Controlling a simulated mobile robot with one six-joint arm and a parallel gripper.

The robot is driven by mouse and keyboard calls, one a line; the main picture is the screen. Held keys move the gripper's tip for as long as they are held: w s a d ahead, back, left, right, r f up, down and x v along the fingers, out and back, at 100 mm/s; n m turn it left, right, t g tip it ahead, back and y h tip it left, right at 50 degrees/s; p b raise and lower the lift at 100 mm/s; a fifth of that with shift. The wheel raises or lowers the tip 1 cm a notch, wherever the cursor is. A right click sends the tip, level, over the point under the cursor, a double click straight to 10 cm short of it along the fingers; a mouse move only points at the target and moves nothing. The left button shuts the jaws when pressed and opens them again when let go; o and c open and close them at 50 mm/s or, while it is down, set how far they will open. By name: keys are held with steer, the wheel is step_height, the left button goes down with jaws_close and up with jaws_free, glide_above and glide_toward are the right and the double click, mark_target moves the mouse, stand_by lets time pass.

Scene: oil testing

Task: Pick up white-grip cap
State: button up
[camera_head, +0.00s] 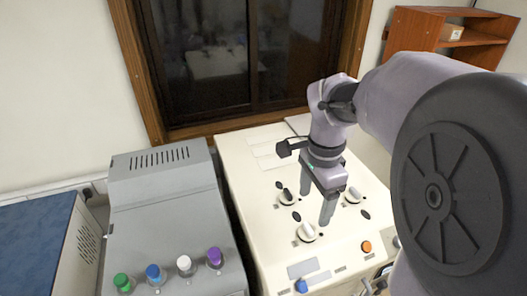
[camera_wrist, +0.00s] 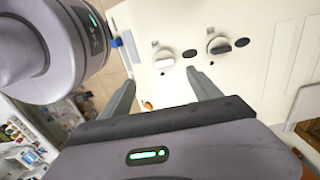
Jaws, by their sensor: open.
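A white-grip cap (camera_head: 307,233) sits on the cream machine top, left of and a little nearer the front than my gripper (camera_head: 315,208). In the wrist view a white-grip cap (camera_wrist: 163,60) lies beyond and between the fingertips (camera_wrist: 162,78). A dark-grip cap (camera_head: 288,197) sits farther back, and it also shows in the wrist view (camera_wrist: 218,44). Another cap (camera_head: 352,196) is to the right, with a greyish grip. My gripper is open, empty, pointing down, and its fingers look apart from the caps.
The cream machine (camera_head: 240,165) has an orange button (camera_head: 366,246) and a blue knob (camera_head: 301,286) near its front. A grey machine (camera_head: 165,225) at left holds green, blue, white and purple caps. A window (camera_head: 205,60) is behind.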

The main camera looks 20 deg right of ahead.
glide_above(309, 228)
step_height(309, 228, down, 6)
steer(key=shift+a+f, duration=0.1)
steer(key=shift+f, duration=0.15)
step_height(309, 228, down, 5)
steer(key=shift+s+f+p, duration=0.1)
steer(key=shift+s+p, duration=0.05)
steer(key=shift+p, duration=0.2)
steer(key=shift+w+f, duration=0.25)
steer(key=shift+w, duration=0.05)
steer(key=shift+s+r, duration=0.1)
steer(key=shift+s, duration=0.1)
steer(key=c, duration=1.4)
